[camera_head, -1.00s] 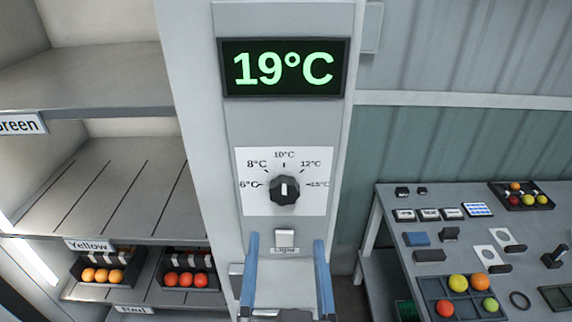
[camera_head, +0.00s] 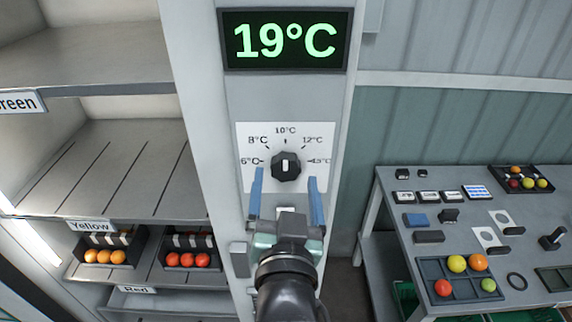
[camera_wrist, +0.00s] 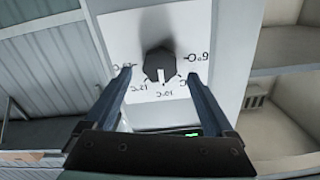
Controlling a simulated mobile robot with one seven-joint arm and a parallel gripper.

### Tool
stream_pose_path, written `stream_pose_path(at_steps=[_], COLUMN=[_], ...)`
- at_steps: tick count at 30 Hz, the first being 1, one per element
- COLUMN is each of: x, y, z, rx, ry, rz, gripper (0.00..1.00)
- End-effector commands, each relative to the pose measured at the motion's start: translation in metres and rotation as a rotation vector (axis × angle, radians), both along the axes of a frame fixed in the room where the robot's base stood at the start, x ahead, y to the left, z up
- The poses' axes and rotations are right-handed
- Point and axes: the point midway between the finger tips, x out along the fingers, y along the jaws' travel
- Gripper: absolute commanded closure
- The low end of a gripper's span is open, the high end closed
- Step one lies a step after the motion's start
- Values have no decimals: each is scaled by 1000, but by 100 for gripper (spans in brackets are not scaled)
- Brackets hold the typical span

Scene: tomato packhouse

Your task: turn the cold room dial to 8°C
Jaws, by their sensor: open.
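The black dial (camera_head: 286,166) sits on a white scale plate (camera_head: 320,142) on the grey column. Its white mark points up, toward 10°C; the 8°C label (camera_head: 258,140) is up and left of it. The display (camera_head: 285,40) above reads 19°C in green. My gripper (camera_head: 287,176) is open, its two blue fingers just below and to either side of the dial, with nothing between them. In the wrist view the dial (camera_wrist: 158,66) shows upside down between and just beyond the fingertips. I cannot tell that either finger touches it.
Shelves (camera_head: 120,165) with trays of orange and red tomatoes stand on the left. A grey table (camera_head: 400,262) with trays, tomatoes and small devices stands on the right.

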Motion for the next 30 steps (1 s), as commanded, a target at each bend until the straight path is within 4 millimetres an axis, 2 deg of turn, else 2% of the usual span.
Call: stream_pose_path(at_steps=[3,7,19,30], x=[16,26,31,31], y=[0,0,0,0], z=[2,1,0,0], rx=[-2,-1,-1,-1], ry=[0,-1,-1,0], rz=[0,-1,0,0], gripper=[12,12,12,78])
